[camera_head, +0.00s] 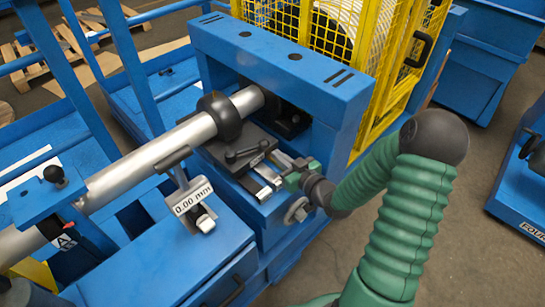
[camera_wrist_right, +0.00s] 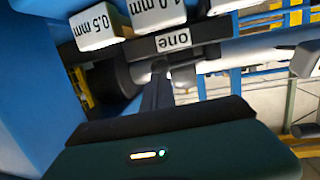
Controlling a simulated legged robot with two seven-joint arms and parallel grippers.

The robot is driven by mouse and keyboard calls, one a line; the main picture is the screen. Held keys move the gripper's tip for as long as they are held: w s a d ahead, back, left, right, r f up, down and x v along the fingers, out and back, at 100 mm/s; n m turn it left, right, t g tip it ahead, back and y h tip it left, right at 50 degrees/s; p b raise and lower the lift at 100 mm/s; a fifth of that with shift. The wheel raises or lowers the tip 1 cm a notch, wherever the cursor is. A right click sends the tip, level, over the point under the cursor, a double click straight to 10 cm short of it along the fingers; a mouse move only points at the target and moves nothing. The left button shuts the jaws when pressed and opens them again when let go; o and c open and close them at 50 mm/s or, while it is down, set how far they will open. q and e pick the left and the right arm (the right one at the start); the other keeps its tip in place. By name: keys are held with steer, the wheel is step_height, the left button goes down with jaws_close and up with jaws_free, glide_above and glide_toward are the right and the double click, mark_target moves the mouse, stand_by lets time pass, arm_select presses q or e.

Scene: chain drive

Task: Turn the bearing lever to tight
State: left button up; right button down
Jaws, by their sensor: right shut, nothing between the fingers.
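A small black lever with a round knob (camera_head: 245,153) lies on the dark bearing block (camera_head: 240,140) below the shaft; it looks like the bearing lever. I cannot read its tight marking. My right gripper (camera_head: 282,181) reaches in from the right, just right of and below this lever, beside the metal slide. Its fingers are small and partly hidden in the head view. My left gripper is not in view.
A silver shaft (camera_head: 160,150) with a black collar (camera_head: 222,116) runs into the blue frame (camera_head: 285,55). A tag reading 0.00 mm (camera_head: 193,199) stands left of the block. White tags, including 0.5 mm (camera_wrist_right: 95,28), hang close above my right fingers. A yellow mesh guard (camera_head: 330,30) stands behind.

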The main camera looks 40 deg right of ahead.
mark_target(267, 147)
steer(key=w, duration=0.3)
steer(key=shift+w+f, duration=0.25)
steer(key=shift+f, duration=0.15)
steer(key=w, duration=0.1)
steer(key=w+d, duration=0.1)
steer(key=w, duration=0.1)
steer(key=w+d, duration=0.1)
steer(key=shift+w+r, duration=0.1)
steer(key=shift+w, duration=0.15)
steer(key=shift+r, duration=0.15)
steer(key=shift+p, duration=0.3)
